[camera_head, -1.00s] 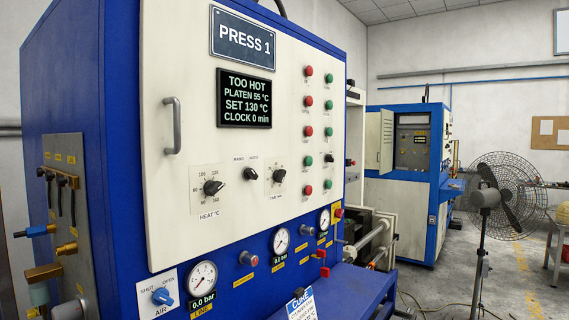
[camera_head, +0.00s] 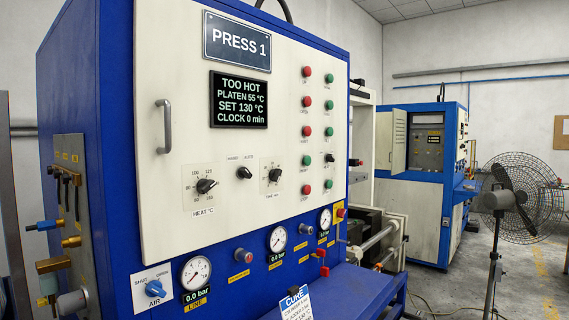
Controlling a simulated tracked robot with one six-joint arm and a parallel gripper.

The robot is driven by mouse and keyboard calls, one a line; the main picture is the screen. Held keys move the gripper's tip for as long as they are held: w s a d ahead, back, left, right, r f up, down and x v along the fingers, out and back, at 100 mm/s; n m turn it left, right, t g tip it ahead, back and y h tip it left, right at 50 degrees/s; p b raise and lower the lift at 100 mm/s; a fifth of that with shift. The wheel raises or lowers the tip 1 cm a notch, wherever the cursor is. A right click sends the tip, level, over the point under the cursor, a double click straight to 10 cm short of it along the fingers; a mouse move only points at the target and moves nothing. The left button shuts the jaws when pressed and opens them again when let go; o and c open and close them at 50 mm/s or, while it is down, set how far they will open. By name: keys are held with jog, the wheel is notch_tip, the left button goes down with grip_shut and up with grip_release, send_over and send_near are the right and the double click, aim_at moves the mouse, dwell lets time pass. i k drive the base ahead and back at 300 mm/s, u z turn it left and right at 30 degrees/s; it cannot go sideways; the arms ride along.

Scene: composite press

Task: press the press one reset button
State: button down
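Press 1 is a blue cabinet with a cream front panel (camera_head: 270,125) and a PRESS 1 sign (camera_head: 237,42). Its display (camera_head: 239,100) reads TOO HOT, platen 55 °C, set 130 °C, clock 0 min. Red buttons (camera_head: 306,131) and green buttons (camera_head: 329,131) stand in two columns at the panel's right; their labels are too small to read. A red button on a yellow plate (camera_head: 340,212) is at the right edge. I cannot tell which is the reset button. My gripper is not in view.
A blue AIR knob (camera_head: 155,289), gauges (camera_head: 196,274) and red levers (camera_head: 321,254) line the lower front. A CURE card (camera_head: 296,304) stands at the bottom. A second press (camera_head: 428,150) is behind. A fan (camera_head: 518,195) stands at right, with floor visible around it.

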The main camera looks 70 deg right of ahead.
aim_at(307, 160)
jog(key=u, duration=0.6)
jog(key=k, duration=1.05)
jog(key=z, duration=1.3)
jog(key=i, duration=1)
jog(key=z, duration=0.05)
